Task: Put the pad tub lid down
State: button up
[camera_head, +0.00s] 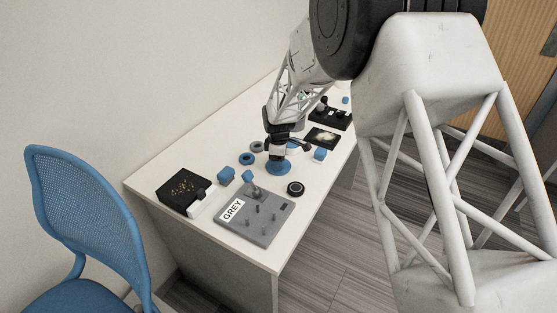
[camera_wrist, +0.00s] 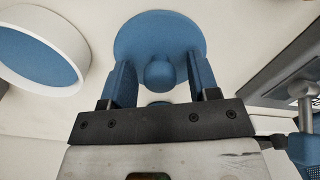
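The pad tub lid is a round blue disc with a knob; it shows in the head view (camera_head: 279,168) and at the top middle of the wrist view (camera_wrist: 160,27). It looks flat on the white table. My gripper (camera_head: 277,157) points down over it; in the wrist view my two blue fingers (camera_wrist: 161,66) stand on either side of the knob, with a visible gap on each side. What looks like the pad tub, white-rimmed with blue inside, is at the left of the wrist view (camera_wrist: 76,35). In the head view it is partly hidden behind my gripper.
A grey board (camera_head: 252,222) with pegs and a "GREY" label lies near the front. A black tray (camera_head: 182,187), blue blocks (camera_head: 226,176), blue rings (camera_head: 247,158) and a round black puck (camera_head: 295,188) are around. A dark panel (camera_head: 323,138) lies behind. Clear table lies front right.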

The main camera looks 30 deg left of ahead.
jog(key=shift+r, duration=0.15)
notch_tip(320, 180, up, 12)
dwell(0.8)
dwell(0.5)
jog(key=shift+d, duration=0.1)
dwell(0.3)
jog(key=s+d+r+m, duration=0.35)
jog(key=d+r, duration=0.25)
jog(key=d, duration=0.6)
jog(key=s+d+r+m+t, duration=0.15)
jog(key=d+r+m, duration=0.35)
jog(key=d, duration=0.8)
jog(key=s+d+r+m, duration=0.3)
jog(key=d+r, duration=0.4)
jog(key=d, duration=0.5)
jog(key=s+d+m+t, duration=0.1)
jog(key=s+d+m, duration=1)
jog(key=s+d, duration=1.1)
jog(key=s, duration=0.3)
jog(key=shift+s+f, duration=0.2)
jog(key=shift+s, duration=0.05)
